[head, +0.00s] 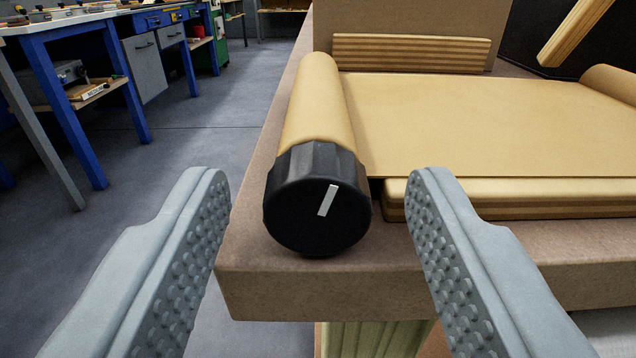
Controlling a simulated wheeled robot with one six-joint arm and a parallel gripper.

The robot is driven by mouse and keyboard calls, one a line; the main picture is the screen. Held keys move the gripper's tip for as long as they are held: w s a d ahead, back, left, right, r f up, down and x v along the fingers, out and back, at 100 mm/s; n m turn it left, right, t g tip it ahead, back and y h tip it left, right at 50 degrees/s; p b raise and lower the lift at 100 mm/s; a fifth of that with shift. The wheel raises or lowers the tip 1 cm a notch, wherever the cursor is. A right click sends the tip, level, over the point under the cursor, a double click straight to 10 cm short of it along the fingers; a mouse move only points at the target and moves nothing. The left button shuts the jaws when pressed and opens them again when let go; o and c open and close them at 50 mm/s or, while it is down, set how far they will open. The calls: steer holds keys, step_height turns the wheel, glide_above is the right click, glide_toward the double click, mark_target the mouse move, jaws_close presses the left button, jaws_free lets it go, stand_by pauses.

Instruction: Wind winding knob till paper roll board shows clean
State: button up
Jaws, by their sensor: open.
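A black winding knob (317,205) with a white pointer line sits on the near end of a tan paper roll (318,98). The pointer line leans slightly right of upright. The visible paper looks plain, without clear marks. My gripper (322,200) is open, with one grey studded finger on each side of the knob in the picture. Neither finger appears to touch it.
The roll lies along the left edge of a brown bench top (420,275). A ribbed wooden block (410,52) stands behind the paper, before a brown upright panel (410,15). Blue-legged workbenches (75,110) stand far left. Grey floor (180,150) between is clear.

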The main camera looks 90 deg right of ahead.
steer(key=c, duration=0.9)
steer(key=shift+n, duration=1.7)
steer(key=shift+c, duration=0.2)
steer(key=o, duration=0.9)
steer(key=shift+o, duration=0.2)
steer(key=s+a, duration=0.1)
steer(key=a, duration=1.6)
steer(key=shift+s+a, duration=0.15)
steer(key=shift+a, duration=0.05)
